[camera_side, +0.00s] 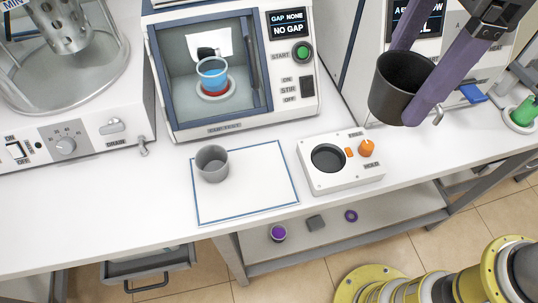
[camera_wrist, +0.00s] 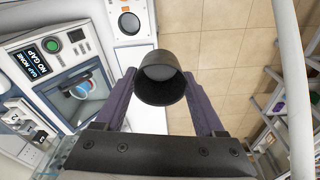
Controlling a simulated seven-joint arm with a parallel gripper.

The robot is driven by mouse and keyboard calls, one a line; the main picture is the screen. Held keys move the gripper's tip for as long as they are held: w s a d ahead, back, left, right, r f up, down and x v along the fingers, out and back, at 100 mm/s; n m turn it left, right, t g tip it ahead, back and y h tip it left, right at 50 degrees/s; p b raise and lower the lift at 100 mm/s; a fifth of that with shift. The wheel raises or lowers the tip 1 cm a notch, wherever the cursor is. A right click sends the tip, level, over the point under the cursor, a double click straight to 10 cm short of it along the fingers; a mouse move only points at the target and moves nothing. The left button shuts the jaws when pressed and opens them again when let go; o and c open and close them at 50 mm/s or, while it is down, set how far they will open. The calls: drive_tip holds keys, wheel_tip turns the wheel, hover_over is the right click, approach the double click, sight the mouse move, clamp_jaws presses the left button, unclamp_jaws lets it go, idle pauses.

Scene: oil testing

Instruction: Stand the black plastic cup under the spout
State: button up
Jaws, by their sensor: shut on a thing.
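The black plastic cup (camera_side: 387,100) is held in the air at the right of the side view, mouth up and roughly upright. My gripper (camera_side: 402,84) is shut on it, with its purple fingers on either side. The wrist view shows the cup (camera_wrist: 161,92) between both fingers. A small bent metal spout (camera_side: 438,117) shows just right of the cup, on the right machine, near a blue lever (camera_side: 473,93). Another spout (camera_side: 143,147) juts from the left machine below its drain knob. The cup hides part of the right machine's front.
A grey cup (camera_side: 212,164) stands on a blue-edged white mat (camera_side: 250,190). A white heater-like box (camera_side: 342,178) with an orange knob sits right of the mat. A tester (camera_side: 160,70) holds a blue-filled vessel (camera_side: 211,77). A green item (camera_side: 524,111) stands far right.

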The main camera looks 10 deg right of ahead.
wheel_tip(320, 180, down, 14)
drive_tip(key=shift+f, duration=0.2)
drive_tip(key=shift+w, duration=0.15)
drive_tip(key=w+a+f, duration=0.2)
drive_tip(key=a, duration=0.1)
drive_tip(key=w+a+f, duration=0.5)
drive_tip(key=a+f, duration=0.1)
drive_tip(key=a, duration=0.1)
drive_tip(key=shift+w+f, duration=0.15)
drive_tip(key=shift+w, duration=0.05)
drive_tip(key=shift+w+a+f, duration=0.3)
drive_tip(key=shift+a+f, duration=0.1)
drive_tip(key=shift+f, duration=0.2)
drive_tip(key=shift+w+a+f, duration=0.1)
drive_tip(key=shift+a+f, duration=0.05)
drive_tip(key=shift+f, duration=1.4)
drive_tip(key=shift+f, duration=0.2)
